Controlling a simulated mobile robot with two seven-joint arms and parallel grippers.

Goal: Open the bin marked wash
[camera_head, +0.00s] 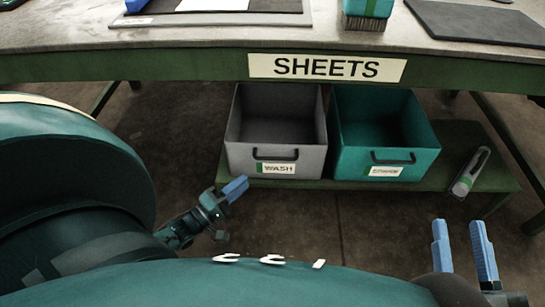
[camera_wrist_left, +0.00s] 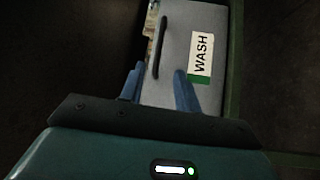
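The grey bin marked WASH (camera_head: 234,158) stands on a low shelf under the table, its open top facing up and its inside looking empty. A dark bar handle (camera_head: 275,154) crosses its front above the white and green label. In the left wrist view the handle (camera_wrist_left: 160,48) and the WASH label (camera_wrist_left: 202,56) show just beyond the fingertips. My left gripper (camera_wrist_left: 160,75) is open with nothing between its blue fingers; in the head view it is below and left of the bin's front, apart from the handle. My right gripper (camera_head: 458,230) is open and empty at lower right.
A teal bin (camera_head: 355,163) stands right beside the grey one, its label too small to read. A grey hand-sized device (camera_head: 470,172) lies at the shelf's right end. The table edge bears a SHEETS sign (camera_head: 327,68) above the bins. The floor before the shelf is clear.

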